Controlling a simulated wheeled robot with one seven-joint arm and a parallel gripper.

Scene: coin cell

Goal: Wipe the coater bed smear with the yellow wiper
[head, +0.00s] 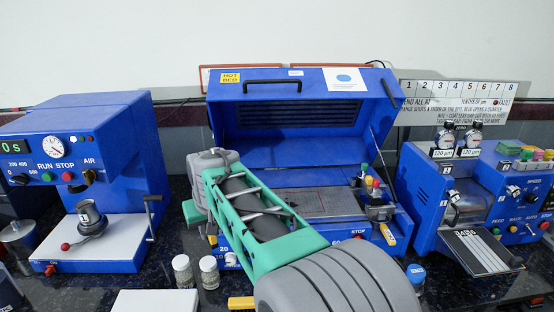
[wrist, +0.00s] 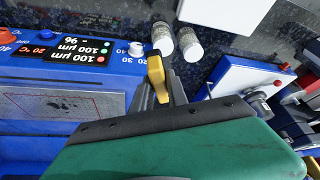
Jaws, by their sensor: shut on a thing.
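My gripper (wrist: 161,92) shows in the wrist view with its dark fingers shut on a yellow piece, which I take as the yellow wiper (wrist: 155,70). The wiper's lower end is hidden by the fingers and hand. In the head view the bed (head: 325,203) lies under the coater's raised lid (head: 290,115).
Two vials (head: 182,270) (head: 209,270) stand before the coater. A press-like machine (head: 90,165) is at left and a blue roller machine (head: 460,205) at right. Colour-capped bottles (head: 370,186) stand at the bed's right. Another yellow piece (head: 240,302) shows at the front, partly hidden.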

